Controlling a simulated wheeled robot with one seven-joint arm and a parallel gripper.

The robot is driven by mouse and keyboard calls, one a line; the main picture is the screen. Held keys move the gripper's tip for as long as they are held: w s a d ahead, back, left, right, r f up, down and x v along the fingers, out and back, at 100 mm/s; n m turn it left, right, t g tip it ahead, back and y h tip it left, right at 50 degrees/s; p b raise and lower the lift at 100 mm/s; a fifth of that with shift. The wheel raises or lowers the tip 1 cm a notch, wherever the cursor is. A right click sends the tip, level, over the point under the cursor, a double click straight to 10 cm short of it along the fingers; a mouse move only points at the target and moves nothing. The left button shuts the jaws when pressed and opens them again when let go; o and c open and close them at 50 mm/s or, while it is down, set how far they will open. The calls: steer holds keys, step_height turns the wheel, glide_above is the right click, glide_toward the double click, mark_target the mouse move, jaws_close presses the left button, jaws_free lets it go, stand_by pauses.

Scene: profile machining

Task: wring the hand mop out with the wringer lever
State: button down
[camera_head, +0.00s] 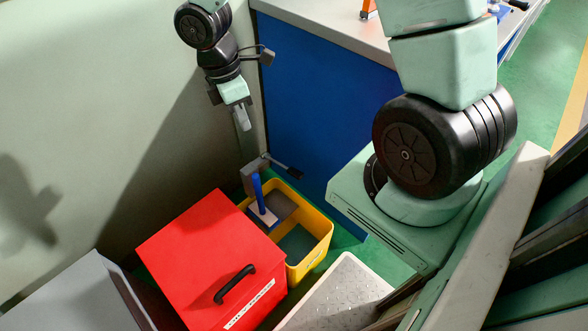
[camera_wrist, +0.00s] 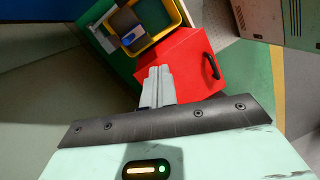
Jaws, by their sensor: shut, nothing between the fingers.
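The hand mop (camera_head: 259,191) has a blue handle and stands upright in the yellow bucket (camera_head: 318,247), at its left end. Its lower part is at a pale plate there. The grey wringer (camera_head: 250,176) sits at the bucket's back left, with a dark lever (camera_head: 284,167) pointing right. My gripper (camera_head: 242,119) hangs above the wringer and the mop, apart from both, shut and empty. In the wrist view my closed fingers (camera_wrist: 158,72) lie over the red box's side, and the bucket (camera_wrist: 178,14) shows beyond them.
A red box (camera_head: 208,262) with a black handle stands beside the bucket at the front left. A blue-sided workbench (camera_head: 318,110) stands behind. A pale wall (camera_head: 90,110) is on the left. A light perforated tray (camera_head: 343,292) lies at the front right.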

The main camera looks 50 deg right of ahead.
steer(key=w+d+f+n+b, duration=0.1)
steer(key=w+d+f+n, duration=0.1)
steer(key=d+f, duration=0.5)
steer(key=n+b, duration=0.2)
glide_above(296, 171)
steer(key=w, duration=0.4)
step_height(296, 171, down, 10)
steer(key=r, duration=0.1)
steer(key=shift+a+f+g+y, duration=0.1)
steer(key=shift+f+g+y, duration=0.1)
steer(key=shift+g+y, duration=0.2)
steer(key=shift+f, duration=0.1)
steer(key=b+x, duration=0.2)
steer(key=x, duration=1.1)
steer(key=shift+s+f, duration=0.15)
steer(key=shift+f, duration=0.25)
steer(key=shift+f, duration=0.1)
